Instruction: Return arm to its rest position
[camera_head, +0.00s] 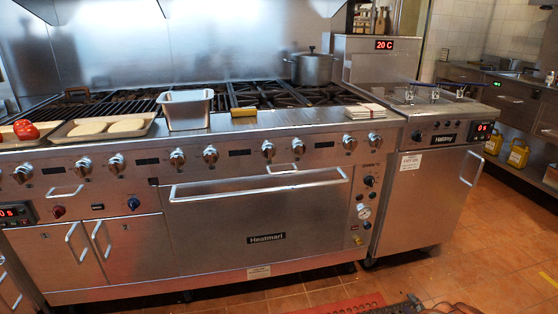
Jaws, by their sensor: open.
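My gripper is not in view, and no part of my arm can be made out for certain. The char grill (118,106) lies at the left of the long steel cooking range. In front of it stands a metal tray (64,139) with pale flat pieces of food (88,128). At the far left edge, red tomato slices (25,130) lie on another tray.
A steel pan (186,109), a yellow block (243,112) and a stack of pale squares (365,111) stand on the front ledge. A lidded pot (313,68) stands behind. The oven handle (262,185) juts forward. The fryer (428,190) stands right.

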